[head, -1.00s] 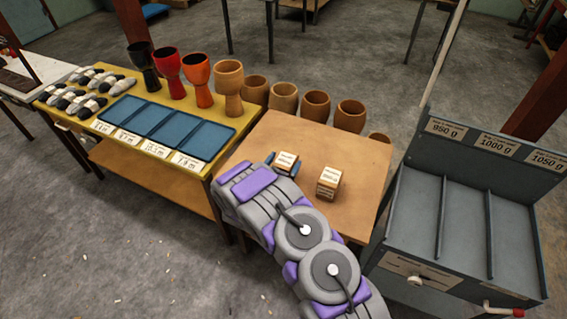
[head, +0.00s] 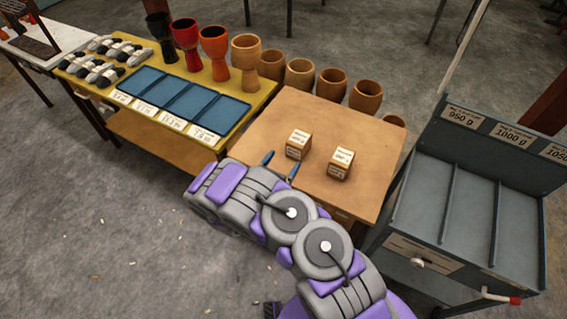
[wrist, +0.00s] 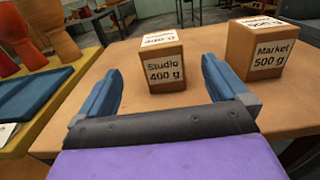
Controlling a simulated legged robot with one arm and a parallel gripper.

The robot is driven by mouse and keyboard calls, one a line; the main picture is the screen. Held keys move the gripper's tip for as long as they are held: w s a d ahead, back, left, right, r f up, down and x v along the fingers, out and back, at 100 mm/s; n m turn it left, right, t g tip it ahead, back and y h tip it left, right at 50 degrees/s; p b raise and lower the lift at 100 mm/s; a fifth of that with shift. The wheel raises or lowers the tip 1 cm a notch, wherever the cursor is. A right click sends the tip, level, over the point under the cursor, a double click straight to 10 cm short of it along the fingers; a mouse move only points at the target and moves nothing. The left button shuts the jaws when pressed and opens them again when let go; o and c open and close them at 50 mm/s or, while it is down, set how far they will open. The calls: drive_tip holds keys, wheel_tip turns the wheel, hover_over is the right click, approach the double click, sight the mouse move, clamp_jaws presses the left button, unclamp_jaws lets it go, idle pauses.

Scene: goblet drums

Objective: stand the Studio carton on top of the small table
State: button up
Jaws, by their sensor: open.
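The Studio carton (head: 298,146), a small wooden-brown box with white labels, stands upright on the small tan-topped table (head: 345,200). In the wrist view the Studio carton (wrist: 163,68) shows "Studio 400 g" the right way up. My gripper (head: 281,165) is open, with its blue fingers over the table's near left part. The fingers point at the Studio carton, which stands beyond their tips, apart from them. In the wrist view the open gripper (wrist: 163,72) has nothing between its fingers. The carton's far side is hidden.
The Market 500 g carton (head: 341,164) stands close to the right of the Studio carton. Goblet drums (head: 246,62) and blue trays (head: 180,100) are on the yellow table at left. Several drum shells (head: 331,86) stand behind the small table. A grey weight-labelled cart (head: 470,200) is at right.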

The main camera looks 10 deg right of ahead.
drive_tip(key=shift+s+a, duration=0.1)
drive_tip(key=shift+s, duration=0.1)
drive_tip(key=s+d+r+m+g+h, duration=0.1)
drive_tip(key=d+r+m+g+h, duration=0.4)
drive_tip(key=d+r, duration=0.5)
drive_tip(key=s+d+r+m+g, duration=1.2)
drive_tip(key=s+r+m, duration=0.2)
drive_tip(key=s+r, duration=0.25)
drive_tip(key=s+a+r+m+g+y, duration=0.15)
drive_tip(key=s+m+y, duration=0.55)
drive_tip(key=s, duration=0.9)
drive_tip(key=s+a+m+t+y, duration=0.1)
drive_tip(key=s+a+y, duration=0.3)
drive_tip(key=a, duration=0.2)
drive_tip(key=s+a+r+m+t+y, duration=0.1)
drive_tip(key=s+a+y, duration=0.3)
drive_tip(key=a, duration=0.3)
drive_tip(key=shift+s+a+r+m+y, duration=0.2)
drive_tip(key=shift+s+a+m+y, duration=0.1)
drive_tip(key=shift+m, duration=0.1)
